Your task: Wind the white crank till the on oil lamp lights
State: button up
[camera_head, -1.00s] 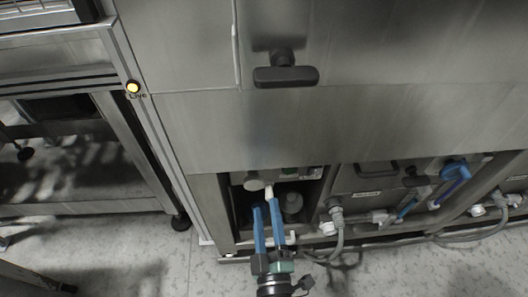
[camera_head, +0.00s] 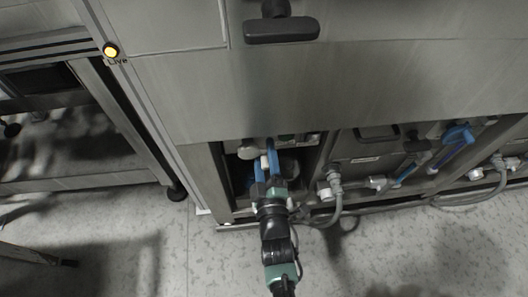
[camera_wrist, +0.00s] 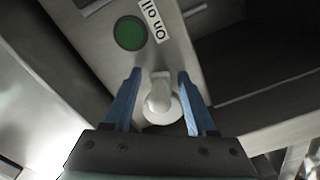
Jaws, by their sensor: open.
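The white crank (camera_wrist: 158,98) shows in the wrist view as a pale knob on a round base, set on a grey metal panel. In the head view it is a small white spot (camera_head: 265,162) in the low recess, partly hidden by my fingers. My gripper (camera_wrist: 159,71) is open, with one blue finger on each side of the crank and gaps visible on both sides. In the head view my gripper (camera_head: 266,153) reaches into the recess. The on oil lamp (camera_wrist: 130,33), a dull dark green disc, sits beside its "ON OIL" label (camera_wrist: 152,20).
A black T-shaped handle (camera_head: 281,29) sticks out from the steel front above the recess. Hoses and valves with a blue lever (camera_head: 458,135) lie to the right. A yellow lamp marked "Live" (camera_head: 111,50) glows at upper left. The floor in front is clear.

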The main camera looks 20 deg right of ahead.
jog(key=shift+w+d, duration=0.1)
jog(key=shift+w, duration=0.3)
jog(key=shift+c, duration=0.4)
grip_shut()
jog(key=shift+f+m, duration=0.1)
jog(key=shift+m, duration=0.2)
jog(key=m, duration=0.1)
jog(key=f+m, duration=0.1)
jog(key=m, duration=0.1)
jog(key=m+b, duration=0.1)
jog(key=shift+w+a+f+m, duration=0.1)
jog(key=shift+a+f+m, duration=0.05)
jog(key=shift+a+m, duration=0.2)
jog(key=m, duration=0.1)
jog(key=a+m, duration=0.1)
jog(key=m, duration=0.3)
jog(key=shift+w+a+f+m+b, duration=0.2)
jog(key=shift+a+f+m+b, duration=0.1)
jog(key=shift+f, duration=0.1)
